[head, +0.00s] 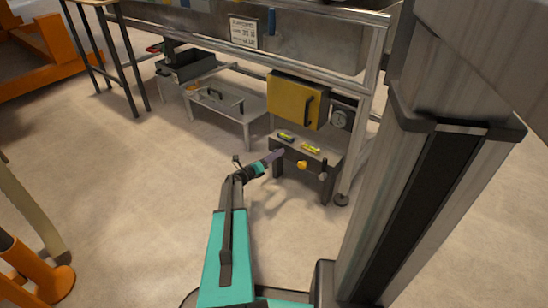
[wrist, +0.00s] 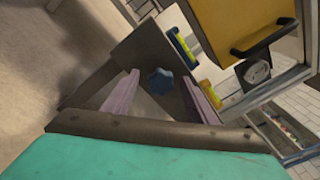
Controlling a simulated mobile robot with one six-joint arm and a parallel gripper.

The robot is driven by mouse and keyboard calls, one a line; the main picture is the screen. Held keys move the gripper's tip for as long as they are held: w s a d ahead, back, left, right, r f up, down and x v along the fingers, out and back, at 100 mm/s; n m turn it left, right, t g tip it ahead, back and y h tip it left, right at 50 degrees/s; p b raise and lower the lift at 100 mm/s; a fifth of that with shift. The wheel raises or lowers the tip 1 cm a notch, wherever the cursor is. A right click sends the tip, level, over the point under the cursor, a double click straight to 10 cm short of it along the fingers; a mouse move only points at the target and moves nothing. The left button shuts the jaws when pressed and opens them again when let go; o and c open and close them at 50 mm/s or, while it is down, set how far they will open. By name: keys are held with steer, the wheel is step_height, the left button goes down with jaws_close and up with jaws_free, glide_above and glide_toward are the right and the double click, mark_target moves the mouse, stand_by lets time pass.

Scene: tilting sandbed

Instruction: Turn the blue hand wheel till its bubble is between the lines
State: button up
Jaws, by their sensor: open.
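The blue hand wheel (wrist: 160,82) sits on the front face of a low grey stand (head: 340,158). In the wrist view it lies between my gripper's two pale purple fingers. My gripper (wrist: 160,77) is open, with no finger clearly touching the wheel; the remaining distance is hard to tell. In the head view my gripper (head: 274,157) reaches the stand's left end and the blue wheel is hidden behind it. A level vial with a blue mount (head: 286,137) lies on the stand's top at left; it also shows in the wrist view (wrist: 182,46). Its bubble is too small to read.
A second, yellow vial (head: 310,149) lies to the right, with a yellow hand wheel (head: 302,165) below it and a dark knob (head: 323,176) further right. A yellow box (head: 297,100) with a black handle hangs above the stand. Open floor lies left.

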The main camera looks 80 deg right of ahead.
steer(key=c, duration=0.9)
steer(key=shift+a, duration=0.25)
steer(key=shift+c, duration=0.8)
steer(key=shift+d, duration=0.2)
